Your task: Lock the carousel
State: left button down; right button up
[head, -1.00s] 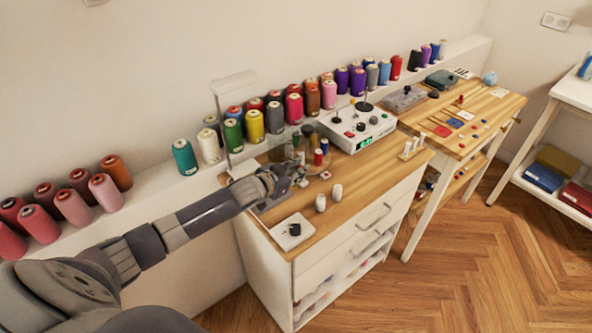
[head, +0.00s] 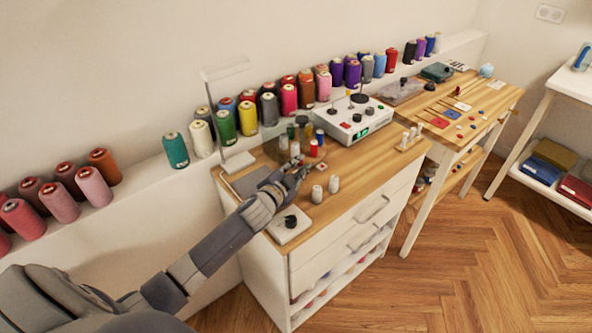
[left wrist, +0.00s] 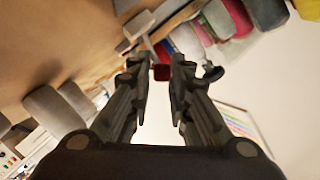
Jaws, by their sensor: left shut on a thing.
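The carousel appears to be the small round wooden stand (head: 322,167) on the cabinet top, with red (head: 313,148), blue (head: 320,137), green and white spools standing at it. My left gripper (head: 299,172) is at its near left side and hides part of it. In the left wrist view the two fingers (left wrist: 160,75) stand a little apart, with a small red piece (left wrist: 161,72) between their tips. The gripper is shut on it; what it belongs to is unclear. A lock on the carousel cannot be made out. My right gripper is not in view.
Two pale spools (head: 324,190) stand close right of the gripper. A white control box (head: 350,121) stands behind right. A lamp-like stand (head: 237,160) is at the left. Thread cones line the back ledge.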

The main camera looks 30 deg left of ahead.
pick_arm(q)
jog(key=shift+a+m+b, duration=0.15)
jog(key=shift+m+b, duration=0.15)
jog(key=shift+b, duration=0.05)
jog(key=shift+r+y, duration=0.1)
jog(key=shift+y, duration=0.2)
jog(key=c, duration=1.7)
grip_release()
jog(key=shift+o, duration=0.2)
jog(key=shift+f, duration=0.2)
jog(key=shift+s, duration=0.15)
jog(key=v, duration=1.1)
jog(key=shift+s, duration=0.35)
